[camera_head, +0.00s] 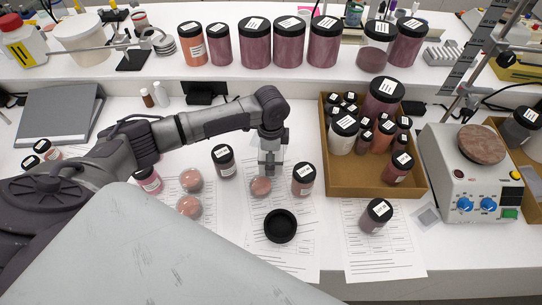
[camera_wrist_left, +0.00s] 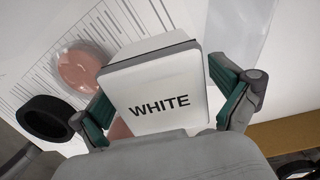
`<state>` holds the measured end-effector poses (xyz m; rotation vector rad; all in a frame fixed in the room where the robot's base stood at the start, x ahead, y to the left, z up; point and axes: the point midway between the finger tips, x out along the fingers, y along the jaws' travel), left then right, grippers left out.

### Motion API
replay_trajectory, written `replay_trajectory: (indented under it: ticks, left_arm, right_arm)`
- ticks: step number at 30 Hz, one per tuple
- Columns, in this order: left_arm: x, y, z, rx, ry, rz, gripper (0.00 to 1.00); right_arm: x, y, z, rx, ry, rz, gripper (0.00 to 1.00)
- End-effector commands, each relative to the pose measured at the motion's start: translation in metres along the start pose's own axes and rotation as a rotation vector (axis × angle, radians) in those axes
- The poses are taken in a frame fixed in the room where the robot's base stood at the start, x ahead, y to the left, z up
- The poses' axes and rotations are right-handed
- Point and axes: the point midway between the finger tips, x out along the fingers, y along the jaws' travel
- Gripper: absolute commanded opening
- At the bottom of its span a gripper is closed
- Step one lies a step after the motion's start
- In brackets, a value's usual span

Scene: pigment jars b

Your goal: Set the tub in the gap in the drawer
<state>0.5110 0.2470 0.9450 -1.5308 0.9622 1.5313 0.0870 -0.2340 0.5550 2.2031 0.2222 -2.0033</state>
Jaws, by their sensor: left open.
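The tub (camera_wrist_left: 160,100) is a white, square-sided container marked WHITE in the left wrist view. It sits between the two fingers of my left gripper (camera_wrist_left: 165,108), which is open around it. In the head view my left gripper (camera_head: 271,160) points down at the middle of the table and largely hides the tub. The drawer (camera_head: 375,186) is a brown open box to the right, holding several dark-lidded jars. Its bare floor shows at the front left, beside a jar at the front right. My right gripper is not in view.
A jar (camera_head: 303,180), a pink dish (camera_head: 261,187) and a black ring-shaped dish (camera_head: 280,226) stand near my left gripper. Another jar (camera_head: 376,215) stands in front of the drawer. A hotplate (camera_head: 470,175) is right of it. A shelf of large jars runs behind.

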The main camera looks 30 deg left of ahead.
Motion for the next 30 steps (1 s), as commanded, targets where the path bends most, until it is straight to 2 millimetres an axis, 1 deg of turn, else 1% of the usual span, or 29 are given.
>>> replay_trajectory:
  ticks: [3, 17, 22, 25, 29, 30]
  left_arm:
    - [0.000, 0.000, 0.000, 0.000, 0.000, 0.000, 1.00]
    - [-0.001, 0.000, 0.000, -0.001, 0.001, -0.001, 0.23]
    - [-0.001, 0.000, 0.000, -0.001, 0.001, -0.001, 0.23]
    - [-0.007, -0.001, -0.001, -0.001, 0.002, -0.002, 0.23]
    - [-0.026, -0.002, 0.000, -0.001, 0.003, -0.004, 0.23]
    - [-0.034, -0.002, -0.001, 0.000, 0.004, -0.005, 0.23]
  right_arm:
    - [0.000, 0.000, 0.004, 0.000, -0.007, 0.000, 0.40]
    - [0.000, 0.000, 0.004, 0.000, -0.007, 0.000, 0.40]
    - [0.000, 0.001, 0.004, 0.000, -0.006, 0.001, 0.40]
    - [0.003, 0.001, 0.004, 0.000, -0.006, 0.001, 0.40]
    - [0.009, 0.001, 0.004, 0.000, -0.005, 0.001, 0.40]
    - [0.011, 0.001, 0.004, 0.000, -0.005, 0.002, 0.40]
